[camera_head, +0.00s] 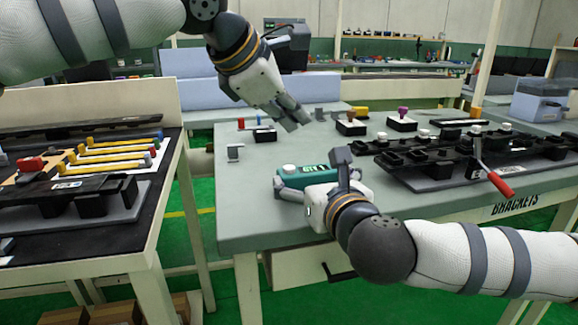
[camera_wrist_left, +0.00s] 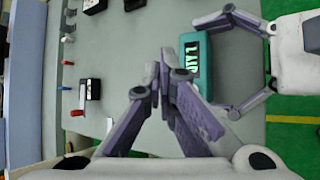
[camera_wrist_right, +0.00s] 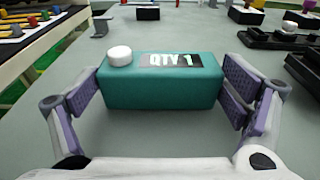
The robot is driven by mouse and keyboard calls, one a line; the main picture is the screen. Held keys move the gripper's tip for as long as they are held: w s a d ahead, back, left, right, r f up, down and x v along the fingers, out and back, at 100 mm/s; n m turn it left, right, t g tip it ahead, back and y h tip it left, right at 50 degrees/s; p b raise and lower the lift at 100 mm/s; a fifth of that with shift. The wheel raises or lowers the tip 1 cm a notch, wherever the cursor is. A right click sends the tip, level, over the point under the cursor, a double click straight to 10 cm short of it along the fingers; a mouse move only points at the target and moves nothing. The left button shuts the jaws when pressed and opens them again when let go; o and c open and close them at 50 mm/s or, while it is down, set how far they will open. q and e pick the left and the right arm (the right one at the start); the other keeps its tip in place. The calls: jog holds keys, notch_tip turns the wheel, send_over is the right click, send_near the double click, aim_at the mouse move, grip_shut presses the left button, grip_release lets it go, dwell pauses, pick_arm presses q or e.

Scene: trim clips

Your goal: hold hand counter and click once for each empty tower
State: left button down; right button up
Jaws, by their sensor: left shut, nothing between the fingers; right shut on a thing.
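The hand counter is a teal box (camera_head: 300,178) with a white button on top. In the right wrist view the counter (camera_wrist_right: 160,90) has its button (camera_wrist_right: 120,55) at the left, and its display reads "QTY 1". My right gripper (camera_wrist_right: 163,82) is shut on the counter, one finger at each end. My left gripper (camera_head: 296,117) is shut and empty, above and behind the counter, not touching it. In the left wrist view its fingertips (camera_wrist_left: 166,62) are together beside the counter (camera_wrist_left: 194,62). I cannot tell which objects are the towers.
Small black blocks with coloured knobs (camera_head: 350,127) and a small grey part (camera_head: 235,152) stand on the grey table (camera_head: 240,195). Black fixtures (camera_head: 430,160) with a red-handled lever (camera_head: 498,183) fill the right side. Another bench (camera_head: 160,200) with yellow bars stands left, across a gap.

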aim_at(292, 168)
pick_arm(q)
jog(key=shift+f, duration=2.5)
jog(key=shift+f, duration=0.1)
jog(key=shift+f, duration=0.3)
jog(key=shift+f, duration=0.5)
jog(key=shift+r, duration=0.9)
jog(key=shift+r, duration=0.15)
jog(key=shift+r, duration=2.4)
